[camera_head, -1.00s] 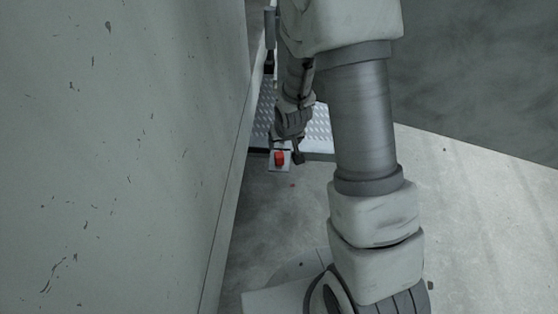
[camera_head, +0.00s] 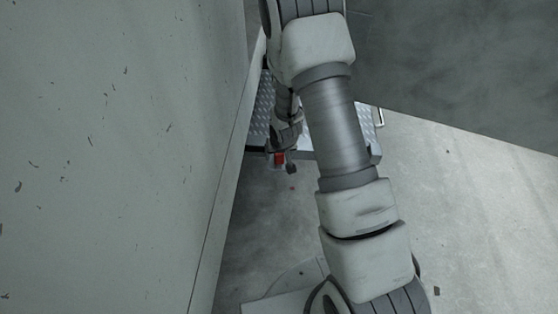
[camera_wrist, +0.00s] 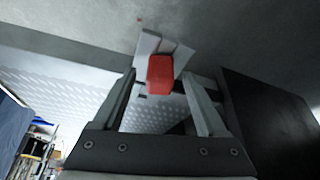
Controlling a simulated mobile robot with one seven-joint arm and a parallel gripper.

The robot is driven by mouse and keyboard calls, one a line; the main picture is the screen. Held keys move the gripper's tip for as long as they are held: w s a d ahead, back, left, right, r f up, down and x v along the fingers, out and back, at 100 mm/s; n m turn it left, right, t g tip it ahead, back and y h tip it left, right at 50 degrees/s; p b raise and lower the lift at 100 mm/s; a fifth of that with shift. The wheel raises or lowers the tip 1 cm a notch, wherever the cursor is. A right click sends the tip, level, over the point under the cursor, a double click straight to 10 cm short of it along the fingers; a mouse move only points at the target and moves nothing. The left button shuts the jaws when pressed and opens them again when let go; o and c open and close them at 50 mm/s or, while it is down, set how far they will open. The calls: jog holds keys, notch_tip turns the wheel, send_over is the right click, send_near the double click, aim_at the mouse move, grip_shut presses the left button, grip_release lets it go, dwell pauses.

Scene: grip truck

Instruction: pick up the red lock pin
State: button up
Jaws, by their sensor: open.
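The red lock pin (camera_wrist: 160,75) shows in the wrist view as a red block in front of a pale bracket (camera_wrist: 150,45). In the head view the red pin (camera_head: 279,158) is a small patch at the near edge of the metal platform, partly covered by my gripper. My gripper (camera_wrist: 162,88) is open, with one finger on each side of the red pin in the wrist view. I cannot tell whether either finger touches it. In the head view my gripper (camera_head: 281,158) is at the pin, and its fingers are hard to make out.
A tread-plate platform (camera_head: 262,108) lies behind the pin. A tall pale wall (camera_head: 120,150) runs close along the left. A dark panel (camera_wrist: 265,120) is at right in the wrist view.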

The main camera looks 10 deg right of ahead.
grip_shut()
dwell(0.3)
jog(key=shift+r, duration=0.2)
